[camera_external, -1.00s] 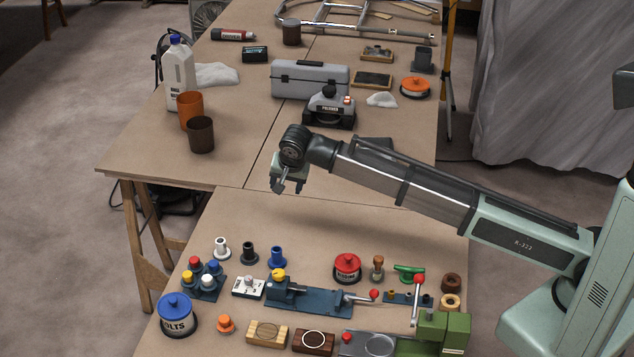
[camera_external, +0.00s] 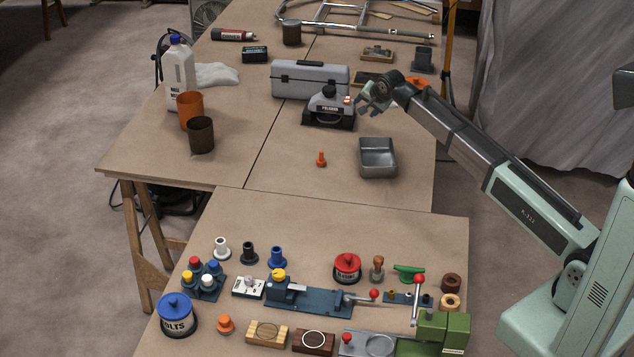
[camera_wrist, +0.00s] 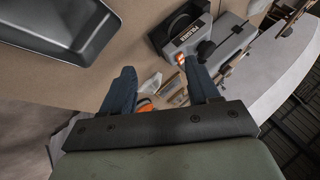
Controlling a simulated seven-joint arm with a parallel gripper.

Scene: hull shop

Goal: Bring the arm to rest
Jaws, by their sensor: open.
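My gripper (camera_external: 366,108) is raised above the far table, just right of the polisher (camera_external: 328,108). Its two fingers are apart and nothing is between them. In the wrist view my gripper (camera_wrist: 165,80) also shows spread fingers, with the polisher (camera_wrist: 182,32) beyond them at the top. My arm reaches up and left from its base at the right of the external view. A grey metal tray (camera_external: 378,170) and a small orange peg-like piece (camera_external: 321,159) lie on the table below my gripper.
A grey toolbox (camera_external: 310,80) stands behind the polisher. Orange (camera_external: 189,108) and brown (camera_external: 200,135) cups and a white bottle (camera_external: 179,75) stand at the left. The near table holds a blue tin (camera_external: 176,316), a red tin (camera_external: 347,268) and a green press (camera_external: 440,332). Mid-table is bare.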

